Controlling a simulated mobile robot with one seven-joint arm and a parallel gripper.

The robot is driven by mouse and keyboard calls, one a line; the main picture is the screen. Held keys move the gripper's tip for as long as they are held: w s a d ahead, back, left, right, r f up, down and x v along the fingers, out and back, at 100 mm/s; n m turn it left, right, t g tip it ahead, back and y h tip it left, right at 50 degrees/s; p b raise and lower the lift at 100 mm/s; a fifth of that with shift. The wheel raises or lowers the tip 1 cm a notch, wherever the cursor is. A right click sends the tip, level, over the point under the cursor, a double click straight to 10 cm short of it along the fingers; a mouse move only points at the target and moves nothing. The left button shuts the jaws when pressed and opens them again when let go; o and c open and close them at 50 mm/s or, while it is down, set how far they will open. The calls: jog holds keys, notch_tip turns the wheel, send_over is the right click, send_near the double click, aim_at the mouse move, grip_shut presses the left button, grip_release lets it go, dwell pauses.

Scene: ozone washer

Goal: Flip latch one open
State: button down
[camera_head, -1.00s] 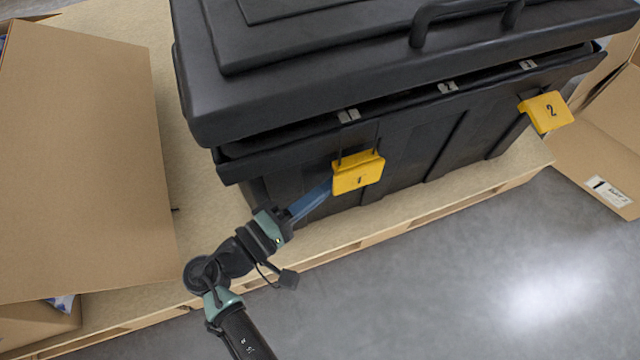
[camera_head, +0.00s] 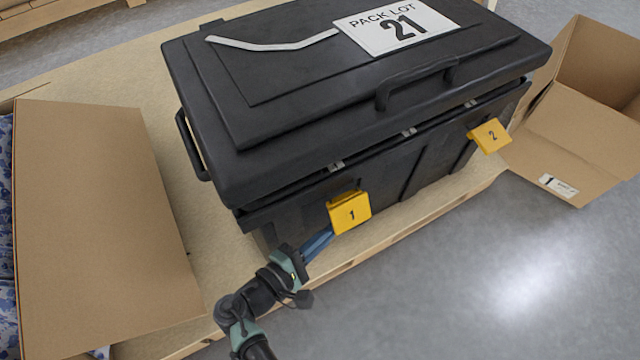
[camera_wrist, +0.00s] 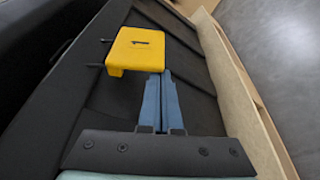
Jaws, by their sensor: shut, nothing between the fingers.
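Latch one is a yellow plate marked 1 (camera_head: 350,213) on the front of a black lidded chest (camera_head: 420,171). It tilts outward from the chest's front wall, and in the wrist view latch one (camera_wrist: 138,50) sticks out from the dark wall on thin dark rods. My gripper (camera_head: 330,236) is just below latch one, its blue fingers together and empty. In the wrist view the fingertips of my gripper (camera_wrist: 160,76) end at or under the latch's lower edge; I cannot tell whether they touch it.
A second yellow latch marked 2 (camera_head: 490,136) also juts out at the right. The chest stands on a wooden pallet (camera_head: 225,255). A cardboard box (camera_head: 100,220) is at the left and an open one (camera_head: 575,130) at the right. Grey floor (camera_head: 450,290) is clear in front.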

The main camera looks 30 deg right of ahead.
aim_at(347, 226)
jog(key=r+n+p, duration=0.1)
jog(key=p, duration=0.1)
jog(key=s+n+g+p, duration=0.1)
jog(key=p, duration=0.1)
jog(key=r+n+p, duration=0.1)
jog(key=p, duration=0.1)
jog(key=shift+s+r+n+g+y+p, duration=0.3)
jog(key=shift+s+p, duration=0.05)
jog(key=shift+p, duration=0.05)
jog(key=r+n+p, duration=0.1)
jog(key=p, duration=0.1)
jog(key=s+n+g+p, duration=0.1)
jog(key=n+p, duration=0.1)
jog(key=shift+r+g+p, duration=0.3)
jog(key=shift+r+p, duration=0.05)
jog(key=shift+p, duration=0.05)
jog(key=shift+d, duration=0.1)
jog(key=shift+r, duration=0.1)
